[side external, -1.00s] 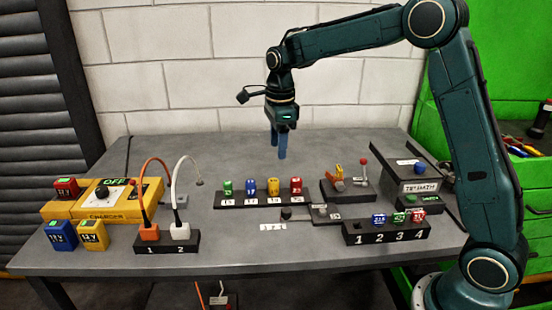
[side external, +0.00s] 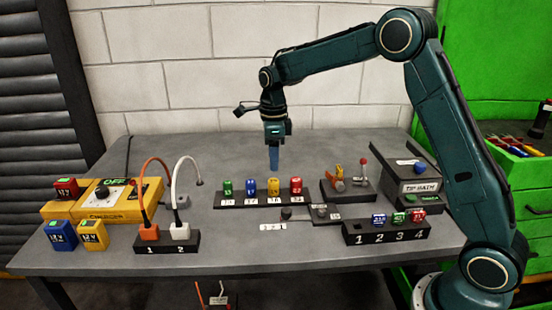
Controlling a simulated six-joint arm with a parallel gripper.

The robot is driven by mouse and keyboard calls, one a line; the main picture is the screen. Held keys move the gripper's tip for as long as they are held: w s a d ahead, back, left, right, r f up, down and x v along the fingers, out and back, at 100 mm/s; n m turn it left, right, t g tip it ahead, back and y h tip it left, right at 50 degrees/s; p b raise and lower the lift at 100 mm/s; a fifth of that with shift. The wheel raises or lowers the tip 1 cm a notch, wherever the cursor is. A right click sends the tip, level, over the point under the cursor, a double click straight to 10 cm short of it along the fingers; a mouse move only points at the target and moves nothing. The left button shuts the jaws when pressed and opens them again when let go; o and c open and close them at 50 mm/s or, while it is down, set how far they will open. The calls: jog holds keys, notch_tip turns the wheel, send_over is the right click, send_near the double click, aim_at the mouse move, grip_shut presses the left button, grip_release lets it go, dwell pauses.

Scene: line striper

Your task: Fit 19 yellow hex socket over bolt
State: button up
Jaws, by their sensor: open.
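The yellow socket (side external: 273,187) stands upright in a dark rack (side external: 222,200), between a blue socket (side external: 251,187) and a red socket (side external: 296,185). A green socket (side external: 227,187) is at the rack's left end. The number labels are too small to read surely. My gripper (side external: 274,167) is open and empty, pointing down, with its fingertips just above the yellow socket. A low dark plate (side external: 303,218) in front of the rack carries small dark round parts (side external: 286,213). I cannot tell which one is the bolt.
A numbered block (side external: 400,237) with coloured pieces stands front right. A lever fixture (side external: 350,190) and a grey box (side external: 417,187) stand behind it. A yellow charger (side external: 100,200) and batteries are at left, with cabled plugs on a block (side external: 165,247). The front middle is mostly clear.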

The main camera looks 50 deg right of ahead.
aim_at(273, 181)
jog(key=shift+f, duration=4)
jog(key=c, duration=0.9)
